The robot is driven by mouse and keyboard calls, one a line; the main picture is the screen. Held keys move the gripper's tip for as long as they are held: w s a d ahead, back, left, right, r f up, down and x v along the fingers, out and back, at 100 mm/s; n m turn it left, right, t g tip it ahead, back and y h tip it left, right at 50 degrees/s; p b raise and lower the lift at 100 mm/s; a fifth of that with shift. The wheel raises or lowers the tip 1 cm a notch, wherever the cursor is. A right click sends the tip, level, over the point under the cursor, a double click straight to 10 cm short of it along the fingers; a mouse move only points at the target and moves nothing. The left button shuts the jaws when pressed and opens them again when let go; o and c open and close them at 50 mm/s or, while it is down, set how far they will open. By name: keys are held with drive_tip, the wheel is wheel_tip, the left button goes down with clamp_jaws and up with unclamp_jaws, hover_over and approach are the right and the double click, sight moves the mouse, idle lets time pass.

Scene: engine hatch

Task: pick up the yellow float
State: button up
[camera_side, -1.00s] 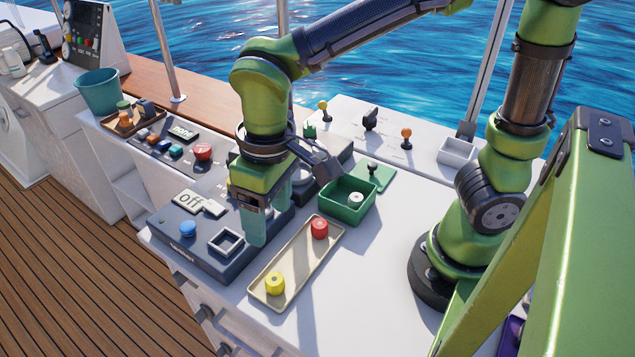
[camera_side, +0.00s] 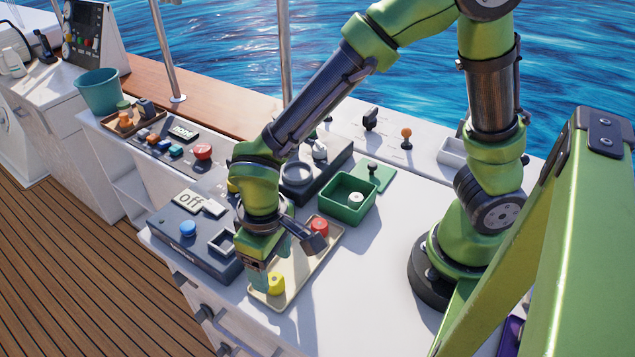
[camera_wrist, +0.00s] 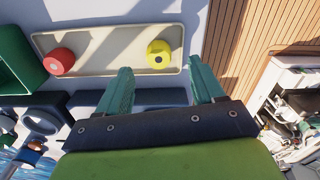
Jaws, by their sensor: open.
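The yellow float (camera_side: 275,284) stands in the near end of a long beige tray (camera_side: 298,281). In the wrist view the yellow float (camera_wrist: 158,54) shows ahead of the gap between the fingers, with a dark spot on its top. My gripper (camera_side: 262,278) is low over the tray's near end, beside the float. In the wrist view my gripper (camera_wrist: 163,85) has its two teal fingers spread, with nothing held between them. In the side view the fingers partly cover the float's left side.
A red float (camera_side: 319,227) stands in the tray's far end. A green bin (camera_side: 347,202) lies beyond it. The grey box with the square socket (camera_side: 222,243) is left of my gripper. The white counter right of the tray is clear.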

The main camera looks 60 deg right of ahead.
sight(275, 279)
wheel_tip(275, 279, down, 5)
drive_tip(key=shift+s+d+r, duration=0.1)
drive_tip(key=shift+r, duration=0.05)
